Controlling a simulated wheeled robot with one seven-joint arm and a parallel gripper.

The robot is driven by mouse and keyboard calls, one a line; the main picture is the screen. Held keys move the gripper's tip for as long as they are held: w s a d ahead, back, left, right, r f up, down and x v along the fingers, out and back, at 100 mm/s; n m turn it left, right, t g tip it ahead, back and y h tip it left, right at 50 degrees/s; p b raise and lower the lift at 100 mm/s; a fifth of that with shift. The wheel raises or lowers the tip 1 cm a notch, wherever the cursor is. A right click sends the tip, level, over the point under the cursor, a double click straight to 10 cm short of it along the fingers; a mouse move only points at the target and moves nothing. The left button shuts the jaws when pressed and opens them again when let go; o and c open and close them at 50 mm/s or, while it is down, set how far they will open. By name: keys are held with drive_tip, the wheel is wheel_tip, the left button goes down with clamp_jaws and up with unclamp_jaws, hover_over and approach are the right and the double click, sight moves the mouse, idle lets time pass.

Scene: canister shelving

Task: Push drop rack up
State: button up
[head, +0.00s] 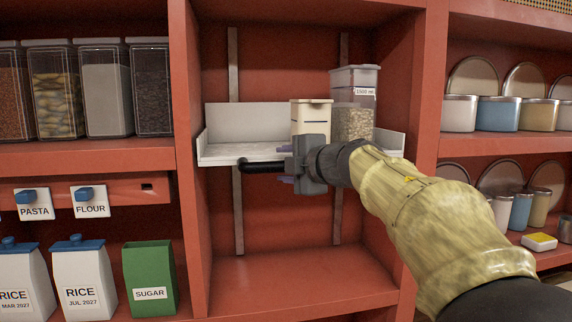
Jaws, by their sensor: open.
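The drop rack is a white tray (222,152) with raised walls, on two vertical grey rails in the middle red bay. It sits about halfway up the bay. A black bar handle (262,167) runs along its front edge. My gripper (285,164) is at the right part of this handle, with one purple finger above the bar's height and one below. The jaws are open; I cannot tell whether they touch the bar. The gripper body hides the handle's right end. A cream canister (311,115) and a clear canister (353,120) with grainy contents stand on the rack.
The bay is empty below the rack, down to its red floor (290,280), and open above it. Red uprights (187,120) close both sides. Clear canisters (108,95), rice containers (80,280) and a green sugar bin (150,275) stand left. Lidded jars (498,112) stand right.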

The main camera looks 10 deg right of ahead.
drive_tip(key=b+v, duration=0.5)
drive_tip(key=v, duration=1.2)
drive_tip(key=shift+r, duration=0.2)
drive_tip(key=shift+s+d, duration=0.1)
drive_tip(key=shift+s, duration=0.05)
drive_tip(key=w+f+m+t+h+b, duration=0.1)
drive_tip(key=w+f+m+b, duration=0.2)
drive_tip(key=w+f+m, duration=0.35)
drive_tip(key=w+f+m+t+h+b, duration=0.1)
drive_tip(key=w+f+m+h+b, duration=0.15)
drive_tip(key=f, duration=0.65)
wheel_tip(320, 180, down, 20)
drive_tip(key=d+m+g+h+b, duration=0.2)
drive_tip(key=m+g+h, duration=0.15)
drive_tip(key=m, duration=0.35)
drive_tip(key=s+a+f+m+g+b, duration=0.1)
drive_tip(key=s+f+m+g, duration=0.1)
drive_tip(key=s+f, duration=0.4)
drive_tip(key=s+a+f+m+g+b, duration=0.2)
drive_tip(key=s+f+g, duration=0.3)
drive_tip(key=f, duration=0.8)
drive_tip(key=s+a+f+m+g+b, duration=0.1)
drive_tip(key=s+f+m+g, duration=0.1)
drive_tip(key=s+f, duration=0.6)
wheel_tip(320, 180, down, 2)
drive_tip(key=shift+a+f+g+b, duration=0.15)
drive_tip(key=shift+a+g+b, duration=0.2)
drive_tip(key=shift+g, duration=0.4)
